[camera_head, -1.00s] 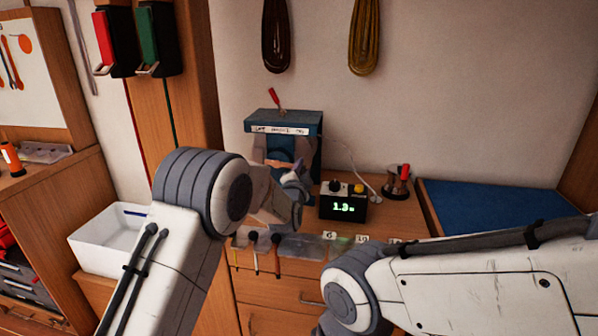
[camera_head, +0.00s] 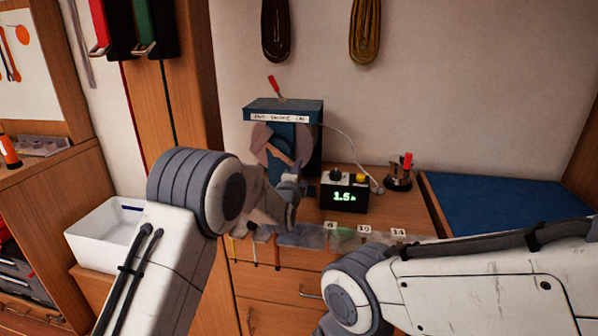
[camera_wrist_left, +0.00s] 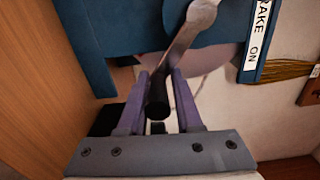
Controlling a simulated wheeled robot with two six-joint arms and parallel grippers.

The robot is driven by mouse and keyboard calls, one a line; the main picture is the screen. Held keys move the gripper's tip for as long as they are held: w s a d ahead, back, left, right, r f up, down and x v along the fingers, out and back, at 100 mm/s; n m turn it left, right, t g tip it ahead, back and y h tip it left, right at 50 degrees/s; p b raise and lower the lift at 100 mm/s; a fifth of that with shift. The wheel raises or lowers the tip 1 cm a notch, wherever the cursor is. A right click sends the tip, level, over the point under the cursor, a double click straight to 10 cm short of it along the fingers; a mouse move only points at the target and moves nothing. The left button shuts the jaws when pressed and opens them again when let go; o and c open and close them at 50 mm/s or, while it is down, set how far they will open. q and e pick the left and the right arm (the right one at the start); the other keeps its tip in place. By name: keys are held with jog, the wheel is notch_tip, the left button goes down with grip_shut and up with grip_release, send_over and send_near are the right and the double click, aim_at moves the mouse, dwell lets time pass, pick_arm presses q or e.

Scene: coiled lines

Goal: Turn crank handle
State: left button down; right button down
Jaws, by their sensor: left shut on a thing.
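A blue crank machine (camera_head: 300,135) with a white label on its top edge stands on the wooden bench against the wall. Its round disc and light-coloured crank arm (camera_head: 279,153) face left, partly hidden by my left arm. The crank arm slants down to the right. My left gripper (camera_head: 292,178) is at its lower end. In the left wrist view, the black crank handle (camera_wrist_left: 157,98) lies between the two purple-grey fingers, and the pale crank arm (camera_wrist_left: 190,30) runs up from it. My right arm shows at lower right, but its gripper is out of view.
A black display box (camera_head: 344,198) reading about 1.5 stands right of the machine, with a cable behind. A small red-handled device (camera_head: 399,175) and a blue mat (camera_head: 500,210) lie farther right. A white bin (camera_head: 105,235) is at left.

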pick_arm(q)
jog(key=shift+a+f, duration=0.15)
jog(key=shift+a, duration=0.05)
jog(key=c, duration=0.8)
grip_release()
jog(key=shift+w, duration=0.1)
jog(key=shift+o, duration=0.2)
jog(key=b+v, duration=0.1)
jog(key=v, duration=0.9)
jog(key=shift+s, duration=0.25)
